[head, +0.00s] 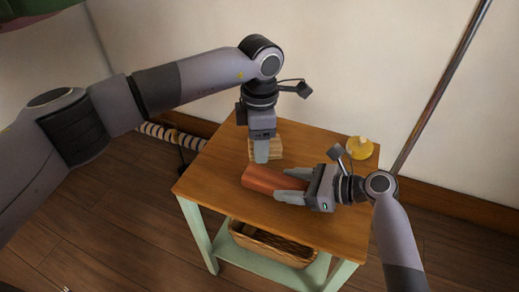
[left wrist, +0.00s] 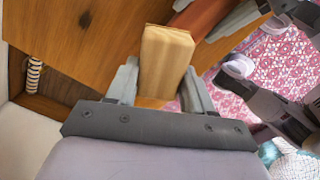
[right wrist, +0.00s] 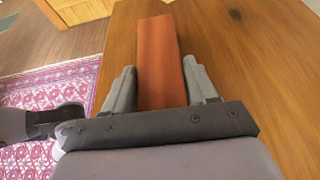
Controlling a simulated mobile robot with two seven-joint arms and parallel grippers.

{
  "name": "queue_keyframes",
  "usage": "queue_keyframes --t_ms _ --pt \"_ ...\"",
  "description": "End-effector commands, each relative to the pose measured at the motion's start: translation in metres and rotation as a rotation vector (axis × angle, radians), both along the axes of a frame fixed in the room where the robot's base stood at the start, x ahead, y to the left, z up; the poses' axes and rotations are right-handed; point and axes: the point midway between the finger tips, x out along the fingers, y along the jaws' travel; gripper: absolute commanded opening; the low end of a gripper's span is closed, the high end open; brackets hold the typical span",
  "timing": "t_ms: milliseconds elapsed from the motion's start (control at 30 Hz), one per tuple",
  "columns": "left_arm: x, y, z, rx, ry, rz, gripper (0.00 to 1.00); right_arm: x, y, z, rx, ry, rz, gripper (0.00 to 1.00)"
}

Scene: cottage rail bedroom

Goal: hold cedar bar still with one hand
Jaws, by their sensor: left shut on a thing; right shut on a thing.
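The reddish cedar bar (head: 262,181) lies flat on the wooden table. My right gripper (head: 283,184) is shut on it from the right in the head view. In the right wrist view the bar (right wrist: 160,65) runs out between the two fingers, one along each side. My left gripper (head: 262,153) points down and is shut on a pale wood block (head: 275,148), just behind the bar. In the left wrist view the block (left wrist: 165,60) sits between the fingers, with the bar (left wrist: 200,18) close beside it. I cannot tell whether block and bar touch.
The table (head: 215,165) has clear top at its left and front. A yellow rounded object (head: 360,147) stands at the back right corner. A wicker basket (head: 270,245) sits on the shelf below. A metal rail (head: 440,88) rises behind, near the wall.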

Motion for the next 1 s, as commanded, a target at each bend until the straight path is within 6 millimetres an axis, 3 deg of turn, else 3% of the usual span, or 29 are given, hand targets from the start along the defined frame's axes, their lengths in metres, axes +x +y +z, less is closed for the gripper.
queue_keyframes --t_ms 300,800,833,900,1000 --pt "0.0 0.0 0.024 0.001 0.0 0.001 0.23 0.0 0.0 0.0 -0.001 0.0 0.0 0.24" --pt "0.0 0.0 0.025 0.0 0.001 0.001 0.23 0.0 0.0 0.0 -0.001 0.0 0.0 0.24" --pt "0.0 0.0 0.025 0.0 0.001 0.001 0.23 0.0 0.0 0.0 -0.001 0.0 0.0 0.67" --pt "0.0 0.0 0.025 0.0 0.001 0.001 0.23 0.0 0.0 0.0 -0.001 0.0 0.0 0.87" --pt "0.0 0.0 0.025 0.0 0.001 0.001 0.23 0.0 0.0 0.0 -0.001 0.0 0.0 0.87"
